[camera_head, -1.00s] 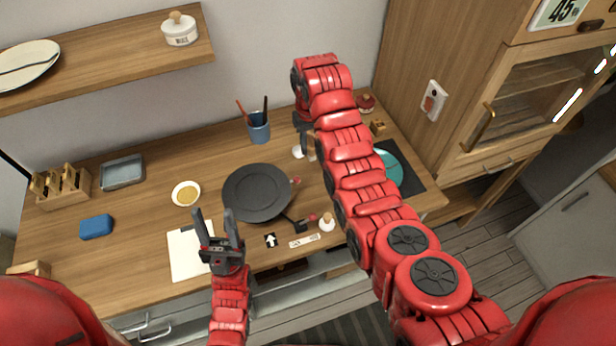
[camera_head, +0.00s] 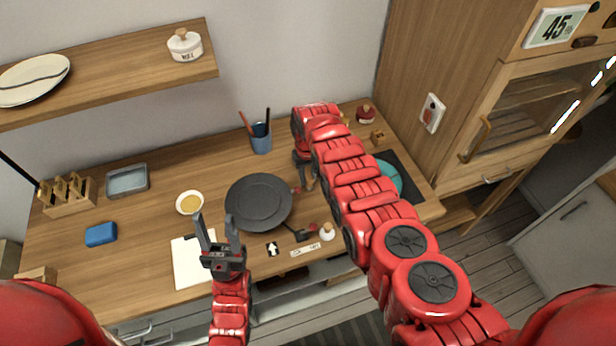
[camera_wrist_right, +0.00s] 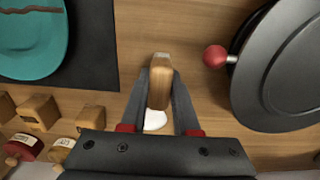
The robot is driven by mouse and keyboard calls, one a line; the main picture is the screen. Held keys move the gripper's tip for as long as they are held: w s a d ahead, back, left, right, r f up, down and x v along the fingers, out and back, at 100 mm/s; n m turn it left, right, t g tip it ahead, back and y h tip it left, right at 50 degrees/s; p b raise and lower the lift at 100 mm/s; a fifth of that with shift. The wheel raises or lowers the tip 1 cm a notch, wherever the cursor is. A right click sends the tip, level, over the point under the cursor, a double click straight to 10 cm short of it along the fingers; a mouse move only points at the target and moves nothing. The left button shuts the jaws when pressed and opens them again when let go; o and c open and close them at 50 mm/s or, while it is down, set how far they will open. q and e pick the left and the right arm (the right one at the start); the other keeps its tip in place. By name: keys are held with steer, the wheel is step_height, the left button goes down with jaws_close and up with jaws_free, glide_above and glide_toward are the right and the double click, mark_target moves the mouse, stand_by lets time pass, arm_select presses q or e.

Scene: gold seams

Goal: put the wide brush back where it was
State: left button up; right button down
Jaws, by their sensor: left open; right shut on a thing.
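My right gripper (camera_wrist_right: 160,78) is shut on a light wooden piece (camera_wrist_right: 160,88), which looks like the handle of the wide brush. Its lower end and any bristles cannot be made out. A white patch (camera_wrist_right: 155,120) shows behind it; I cannot tell if it belongs to the brush. In the head view the right gripper (camera_head: 305,182) is just right of the dark round plate (camera_head: 258,201), partly hidden by my arm. The blue cup (camera_head: 261,144) with a red and a black stick stands behind it. My left gripper (camera_head: 216,220) is open and empty above the white sheet (camera_head: 190,268).
A teal plate (camera_wrist_right: 30,48) lies on a black mat (camera_wrist_right: 95,55), with small wooden blocks (camera_wrist_right: 38,112) nearby. A red knob (camera_wrist_right: 215,56) is beside the dark plate. A gold-filled bowl (camera_head: 190,203), grey tray (camera_head: 127,181) and blue block (camera_head: 101,234) are at left.

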steer(key=shift+f, duration=0.15)
steer(key=c, duration=1.1)
jaws_free()
steer(key=shift+f, duration=0.1)
steer(key=o, duration=0.4)
steer(key=shift+o, duration=0.2)
